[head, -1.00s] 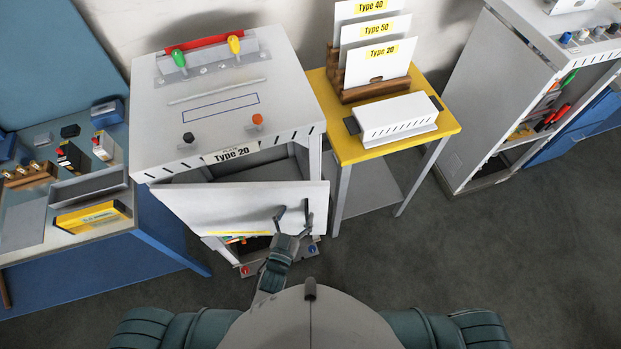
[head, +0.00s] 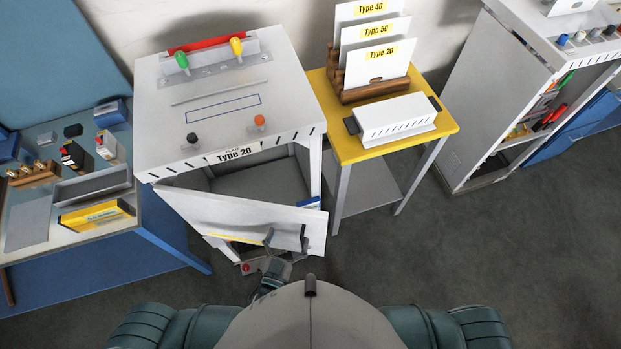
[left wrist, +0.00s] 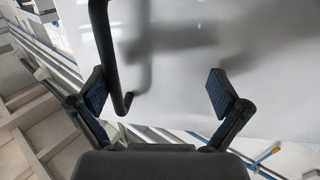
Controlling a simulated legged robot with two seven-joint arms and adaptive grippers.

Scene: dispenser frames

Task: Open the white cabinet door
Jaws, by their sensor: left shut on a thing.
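The white cabinet door (head: 225,213) stands partly open on the front of the grey-white cabinet marked Type 20 (head: 290,95). Its left edge is near the cabinet and its right end is swung out towards me. A gap above the door shows the grey inside. My left gripper (head: 280,248) is at the door's outer right part. In the left wrist view, the dark bar handle (left wrist: 106,50) lies between my fingers, close to the left one, with the white door panel (left wrist: 180,50) behind. My right gripper is not in view.
A yellow table (head: 440,128) with a white slotted box (head: 395,118) stands right of the cabinet. A blue workbench (head: 110,265) is close on the left. Another open cabinet (head: 490,100) stands far right. The floor at right is clear.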

